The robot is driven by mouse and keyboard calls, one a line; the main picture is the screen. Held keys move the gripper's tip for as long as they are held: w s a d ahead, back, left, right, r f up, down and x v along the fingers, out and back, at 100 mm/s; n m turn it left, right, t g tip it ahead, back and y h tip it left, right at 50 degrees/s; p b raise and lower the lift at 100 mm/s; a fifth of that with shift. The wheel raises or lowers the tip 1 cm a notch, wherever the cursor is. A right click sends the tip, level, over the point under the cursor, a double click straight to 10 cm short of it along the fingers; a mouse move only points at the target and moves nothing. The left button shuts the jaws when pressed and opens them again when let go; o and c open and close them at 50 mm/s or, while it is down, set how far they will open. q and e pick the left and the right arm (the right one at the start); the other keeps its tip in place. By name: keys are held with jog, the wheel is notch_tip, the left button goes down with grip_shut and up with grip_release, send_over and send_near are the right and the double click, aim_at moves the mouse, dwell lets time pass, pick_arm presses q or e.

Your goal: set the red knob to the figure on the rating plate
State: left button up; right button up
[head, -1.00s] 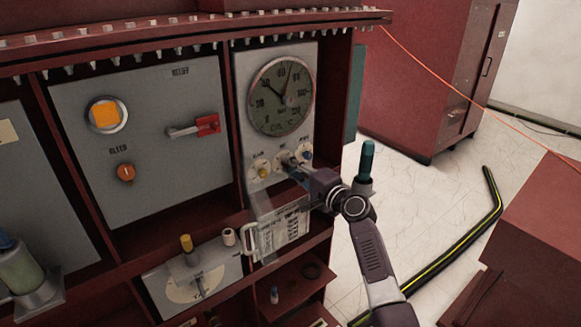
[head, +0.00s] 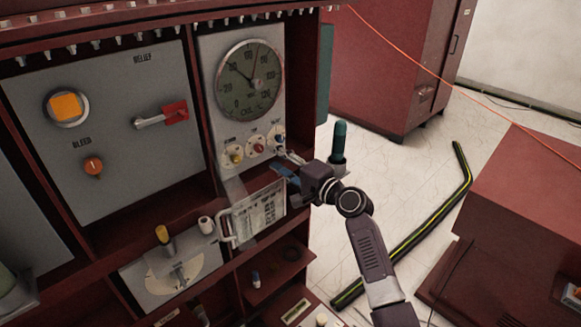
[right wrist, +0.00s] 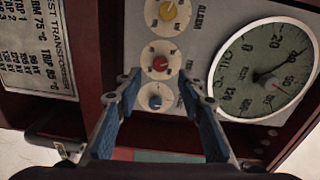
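The red knob (head: 258,148) sits on a white dial on the grey gauge panel, between a yellow knob (head: 235,156) and a blue knob (head: 279,138). In the right wrist view the red knob (right wrist: 159,63) shows just beyond my fingertips. The rating plate (head: 258,214) is a white printed sheet below the panel. Part of it shows at the upper left of the wrist view (right wrist: 35,45), with alarm and trip lines in °C. My right gripper (right wrist: 165,90) is open and empty, its fingers apart on either side of the blue knob's line of sight. My left gripper is not in view.
A round temperature gauge (head: 250,80) is above the knobs. A yellow-handled selector (head: 164,236) stands below. A black-yellow hose (head: 420,235) lies on the open floor at right.

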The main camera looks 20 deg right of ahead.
jog(key=v, duration=0.5)
jog(key=shift+s+d, duration=0.15)
jog(key=shift+s, duration=0.2)
